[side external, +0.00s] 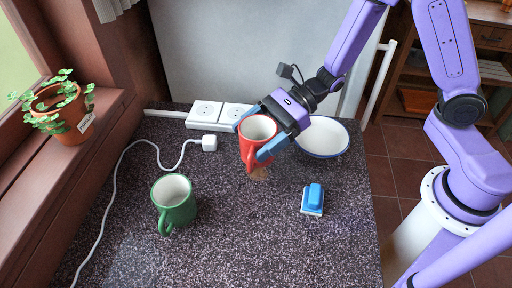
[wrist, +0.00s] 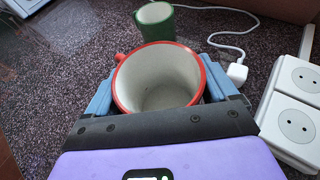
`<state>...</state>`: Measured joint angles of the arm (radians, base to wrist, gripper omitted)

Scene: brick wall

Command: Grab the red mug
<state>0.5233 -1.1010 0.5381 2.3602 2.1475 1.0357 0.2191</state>
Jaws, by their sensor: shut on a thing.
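The red mug (side external: 256,141) has a white inside and is upright near the back of the speckled counter. My gripper (side external: 252,144) has its blue fingers on either side of the mug and is shut on its body. In the wrist view the red mug (wrist: 158,78) sits between the fingers, with its red handle at the left rim. The side external view does not clearly show whether its base is touching the counter or slightly above it.
A green mug (side external: 174,203) stands to the front left. A white bowl (side external: 322,138) is close to my gripper's right. A blue-topped block (side external: 313,199) lies at front right. A socket strip (side external: 204,113) and white cable (side external: 112,176) are behind and left. The front middle counter is clear.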

